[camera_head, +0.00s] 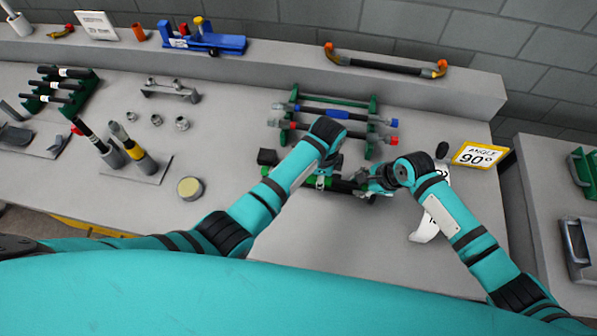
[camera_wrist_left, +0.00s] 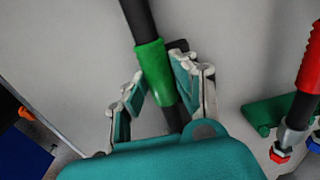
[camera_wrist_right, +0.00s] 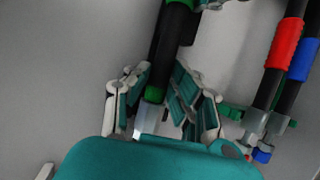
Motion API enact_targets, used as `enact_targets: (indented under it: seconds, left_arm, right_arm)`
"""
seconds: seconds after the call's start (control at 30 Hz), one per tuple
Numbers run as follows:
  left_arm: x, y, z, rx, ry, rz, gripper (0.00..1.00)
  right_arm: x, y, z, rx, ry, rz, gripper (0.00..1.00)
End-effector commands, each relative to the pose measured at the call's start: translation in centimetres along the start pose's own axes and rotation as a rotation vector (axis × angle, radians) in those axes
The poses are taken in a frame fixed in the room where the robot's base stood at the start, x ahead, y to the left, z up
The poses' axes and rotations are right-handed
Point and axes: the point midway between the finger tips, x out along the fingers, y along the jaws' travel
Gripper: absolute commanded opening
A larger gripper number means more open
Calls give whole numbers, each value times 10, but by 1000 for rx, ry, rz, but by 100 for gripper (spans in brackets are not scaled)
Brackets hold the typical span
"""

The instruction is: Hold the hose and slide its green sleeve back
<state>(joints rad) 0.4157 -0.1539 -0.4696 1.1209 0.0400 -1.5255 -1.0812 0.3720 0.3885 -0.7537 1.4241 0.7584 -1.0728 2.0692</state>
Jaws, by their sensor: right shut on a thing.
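A black hose with a green sleeve lies under both my grippers in the middle of the bench. In the left wrist view the green sleeve (camera_wrist_left: 154,75) sits around the black hose (camera_wrist_left: 138,20). My left gripper (camera_wrist_left: 156,62) has its fingers on either side of the sleeve and looks open. In the right wrist view my right gripper (camera_wrist_right: 164,75) is shut on the hose (camera_wrist_right: 172,38), close to a green band (camera_wrist_right: 155,94) and a pale end fitting (camera_wrist_right: 147,118). In the head view the arms and grippers hide much of the hose.
A green rack (camera_head: 367,118) behind holds a blue-sleeved hose (camera_head: 335,114) and a red-sleeved one (camera_head: 340,129). An "ANGLE 90°" sign (camera_head: 480,155) stands at right. A yellow-topped round tin (camera_head: 190,188) is at left. The front middle of the bench is clear.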

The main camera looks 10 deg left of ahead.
Motion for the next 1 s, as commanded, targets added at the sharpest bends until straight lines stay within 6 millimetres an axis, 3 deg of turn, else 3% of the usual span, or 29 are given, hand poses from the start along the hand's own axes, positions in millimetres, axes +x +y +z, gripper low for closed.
enact_targets:
  seconds: [0.03, 0.2, 0.57, 1.0]
  left_arm:
    - [-1, -1, -2, 2, 4, -3, 33]
    - [-1, 0, -1, 1, 2, -2, 53]
    - [-7, 0, 0, 0, 1, -1, 53]
    - [-92, -1, -1, 1, 2, -5, 53]
  right_arm:
    - [1, 1, 1, -1, -1, 1, 0]
    - [1, 1, 1, -1, -1, 2, 0]
    - [0, 1, 0, 0, 0, 2, 0]
    - [1, 1, 0, -1, 0, 2, 0]
